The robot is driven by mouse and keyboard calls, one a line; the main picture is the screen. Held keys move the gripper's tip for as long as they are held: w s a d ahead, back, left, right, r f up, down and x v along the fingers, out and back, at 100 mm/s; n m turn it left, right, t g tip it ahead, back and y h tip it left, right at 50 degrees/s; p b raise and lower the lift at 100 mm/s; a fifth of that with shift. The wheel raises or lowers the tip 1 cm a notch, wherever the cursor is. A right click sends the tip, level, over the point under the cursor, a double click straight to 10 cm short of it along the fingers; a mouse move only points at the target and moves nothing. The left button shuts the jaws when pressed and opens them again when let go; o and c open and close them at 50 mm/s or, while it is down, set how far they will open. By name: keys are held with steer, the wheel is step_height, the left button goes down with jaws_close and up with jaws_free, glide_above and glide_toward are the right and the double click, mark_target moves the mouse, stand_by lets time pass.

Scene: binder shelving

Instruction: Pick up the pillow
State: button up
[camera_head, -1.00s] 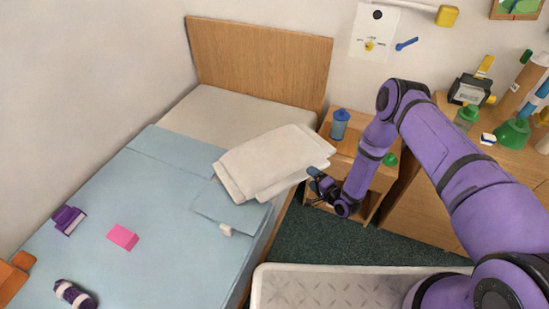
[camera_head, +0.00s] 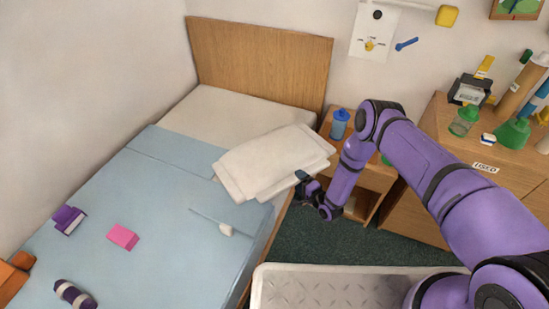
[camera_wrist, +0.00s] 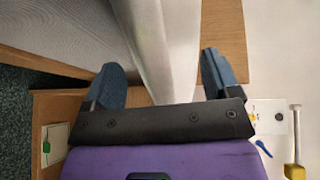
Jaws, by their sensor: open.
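The white pillow (camera_head: 272,160) lies tilted on the bed's right side, its right corner reaching past the bed edge. My gripper (camera_head: 301,180) is at the pillow's lower right edge. In the wrist view, the two blue-grey fingers of my gripper (camera_wrist: 163,62) are spread wide. A pale strip of the pillow (camera_wrist: 168,40) runs between them, with space visible on both sides. The far fingertip is hard to make out in the head view.
The blue-covered bed (camera_head: 150,190) holds a pink block (camera_head: 123,237), a purple item (camera_head: 68,220) and a dark roll (camera_head: 75,295). A wooden headboard (camera_head: 262,62) stands behind. A nightstand (camera_head: 375,178) with a blue bottle (camera_head: 340,123) is close to my arm.

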steer(key=shift+x, duration=1.8)
steer(key=shift+d+r, duration=0.1)
steer(key=shift+r, duration=0.05)
jaws_close()
